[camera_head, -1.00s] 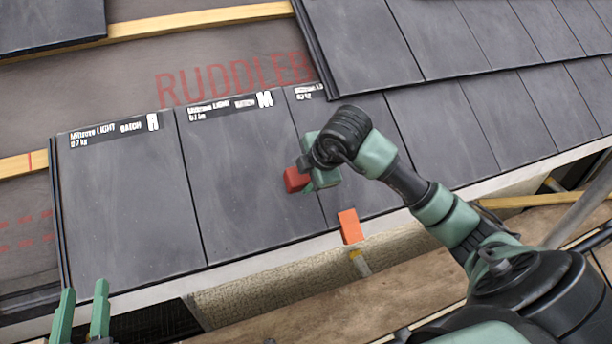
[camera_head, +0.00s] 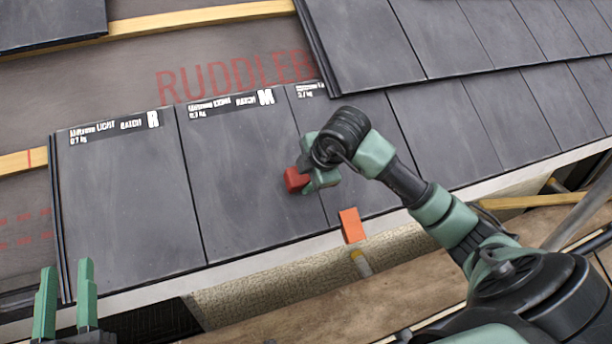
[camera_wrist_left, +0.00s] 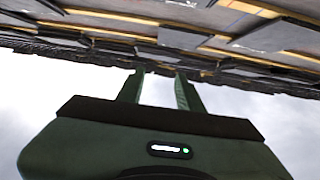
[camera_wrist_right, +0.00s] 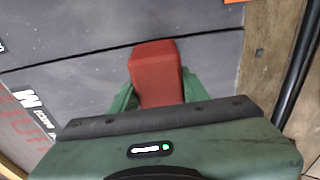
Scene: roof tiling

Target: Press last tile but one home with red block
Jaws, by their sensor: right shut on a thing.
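The red block (camera_head: 296,180) is over the lower right part of the dark tile marked M (camera_head: 240,170), close to its joint with the tile to its right. My right gripper (camera_head: 308,182) is shut on the block. The block also shows between the fingers in the right wrist view (camera_wrist_right: 155,75). I cannot tell whether the block touches the tile. The tile marked R (camera_head: 125,205) lies at the left end of this row. My left gripper (camera_head: 65,298) is open and empty at the lower left, and its fingers stand apart in the left wrist view (camera_wrist_left: 160,88).
An orange block (camera_head: 351,226) sits at the eave edge below the row. Timber battens (camera_head: 200,18) cross the membrane (camera_head: 130,75) marked in red letters. More laid tiles (camera_head: 470,125) fill the right. A scaffold pole (camera_head: 580,215) stands at the right.

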